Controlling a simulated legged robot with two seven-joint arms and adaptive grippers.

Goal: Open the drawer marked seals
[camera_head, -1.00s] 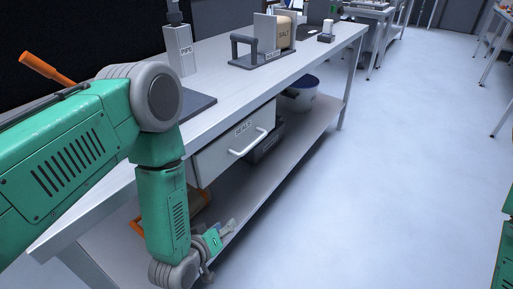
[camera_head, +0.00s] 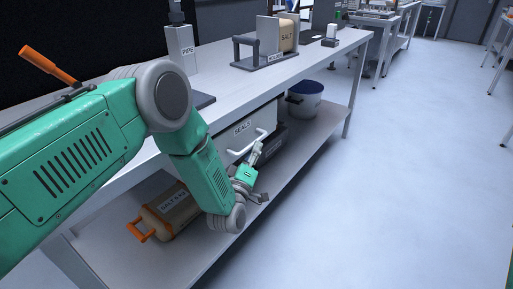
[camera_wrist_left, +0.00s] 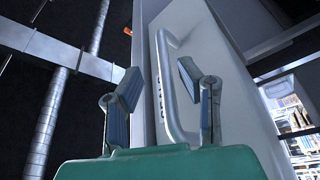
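The drawer marked seals (camera_head: 262,119) hangs under the workbench top, with a pale front and a light bar handle (camera_head: 238,151). It looks shut. My left gripper (camera_head: 258,150) is in front of the drawer, at the handle's right part. In the left wrist view, the two finger pads (camera_wrist_left: 156,77) stand apart, and the handle (camera_wrist_left: 168,88) runs between them, nearer the right-hand pad. I see no clear grip on it. My left forearm hides the drawer's left part in the head view. My right gripper is not in view.
On the lower shelf (camera_head: 290,160) are an orange-ended salt container (camera_head: 172,208), a dark bin and a white bucket (camera_head: 305,100). The floor (camera_head: 400,190) to the right is clear.

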